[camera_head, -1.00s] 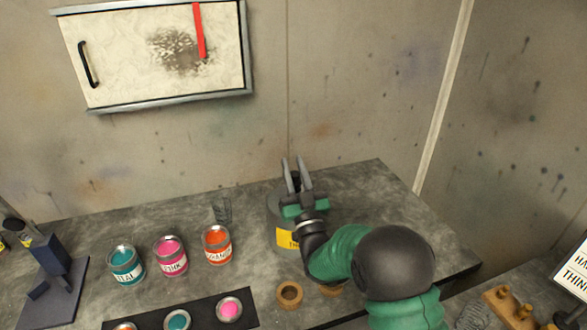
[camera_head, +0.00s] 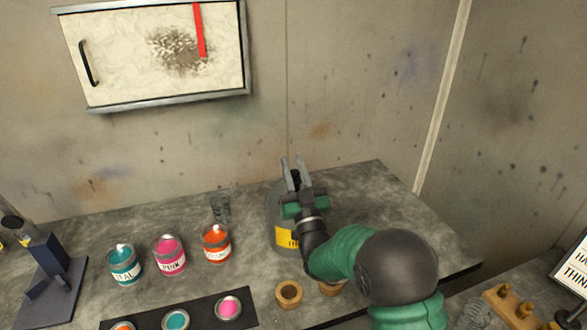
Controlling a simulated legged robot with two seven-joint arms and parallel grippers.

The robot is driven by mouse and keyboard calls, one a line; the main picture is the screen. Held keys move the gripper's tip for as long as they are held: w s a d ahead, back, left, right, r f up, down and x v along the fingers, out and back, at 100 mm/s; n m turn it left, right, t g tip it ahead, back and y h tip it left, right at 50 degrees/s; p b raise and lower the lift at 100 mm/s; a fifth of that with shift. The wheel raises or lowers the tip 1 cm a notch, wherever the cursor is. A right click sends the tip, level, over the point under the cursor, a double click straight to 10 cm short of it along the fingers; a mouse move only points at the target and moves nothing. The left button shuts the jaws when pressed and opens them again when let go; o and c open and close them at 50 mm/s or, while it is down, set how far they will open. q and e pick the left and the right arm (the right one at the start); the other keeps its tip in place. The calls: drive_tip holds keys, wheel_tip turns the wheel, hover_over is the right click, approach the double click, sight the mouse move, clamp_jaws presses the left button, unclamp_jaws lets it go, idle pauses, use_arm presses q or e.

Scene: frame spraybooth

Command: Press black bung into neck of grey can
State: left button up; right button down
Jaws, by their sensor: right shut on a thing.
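The grey can (camera_head: 272,225), with a yellow label, stands on the grey bench in the head view, partly hidden behind my right gripper and forearm. My right gripper (camera_head: 296,168) is over the top of the can with its two grey fingers shut on the black bung (camera_head: 296,176). Only a little dark part of the bung shows between the fingers. The can's neck is hidden, so I cannot tell whether the bung is in it or above it. My left gripper is not in view.
Teal (camera_head: 124,265), pink (camera_head: 170,256) and orange (camera_head: 217,244) paint tins stand left of the can. A tape roll (camera_head: 289,293) lies in front of the can. A dark stand (camera_head: 50,270) is at the far left.

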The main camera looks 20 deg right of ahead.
drive_tip(key=shift+d+r, duration=0.25)
drive_tip(key=shift+r, duration=0.4)
drive_tip(key=shift+t+b, duration=0.3)
drive_tip(key=shift+b, duration=0.15)
drive_tip(key=shift+d+r, duration=0.1)
drive_tip(key=shift+r, duration=0.05)
drive_tip(key=shift+s+f+b, duration=0.1)
drive_tip(key=shift+f+b, duration=0.4)
drive_tip(key=shift+b, duration=0.3)
drive_tip(key=shift+f, duration=0.1)
drive_tip(key=shift+w, duration=0.2)
